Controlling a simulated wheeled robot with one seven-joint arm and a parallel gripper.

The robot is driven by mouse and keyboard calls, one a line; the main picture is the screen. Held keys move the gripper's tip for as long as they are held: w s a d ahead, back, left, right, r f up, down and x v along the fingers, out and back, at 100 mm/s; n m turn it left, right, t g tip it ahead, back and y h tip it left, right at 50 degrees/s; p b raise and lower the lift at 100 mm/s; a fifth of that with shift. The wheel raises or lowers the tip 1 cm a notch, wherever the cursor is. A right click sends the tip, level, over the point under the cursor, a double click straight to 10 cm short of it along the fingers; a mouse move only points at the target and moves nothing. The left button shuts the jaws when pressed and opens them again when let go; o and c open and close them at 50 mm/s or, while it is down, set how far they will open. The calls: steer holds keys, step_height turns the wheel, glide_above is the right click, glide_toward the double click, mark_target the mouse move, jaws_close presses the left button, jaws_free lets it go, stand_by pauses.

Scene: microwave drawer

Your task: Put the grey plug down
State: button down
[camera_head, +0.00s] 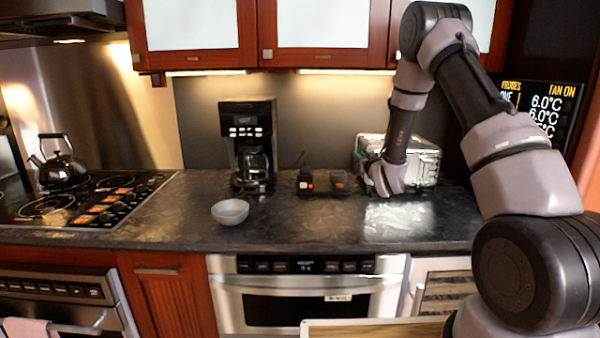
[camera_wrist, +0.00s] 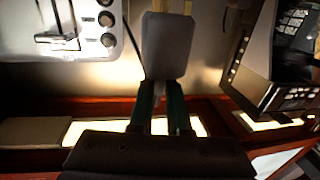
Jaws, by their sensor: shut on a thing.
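The grey plug (camera_wrist: 168,45) is a blocky, rounded grey piece at the tips of my gripper (camera_wrist: 160,90) in the wrist view. The two dark fingers are shut on it. In the head view my wrist (camera_head: 388,178) is low over the counter, in front of the toaster, and the fingers and plug cannot be made out clearly. Whether the plug touches the counter cannot be told.
The silver toaster (camera_head: 425,162) stands close behind my wrist. To the left are a dark block with a red light (camera_head: 306,182), a black coffee maker (camera_head: 250,140) and a grey bowl (camera_head: 230,211). The counter (camera_head: 310,228) in front is clear.

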steer(key=s+d+f+m+h, duration=0.1)
steer(key=s+d+f, duration=0.2)
steer(key=s, duration=0.5)
steer(key=s+d+f+h, duration=0.1)
steer(key=s+d+f, duration=0.3)
steer(key=s, duration=0.4)
steer(key=shift+d+m+h, duration=0.2)
steer(key=shift+m+h, duration=0.2)
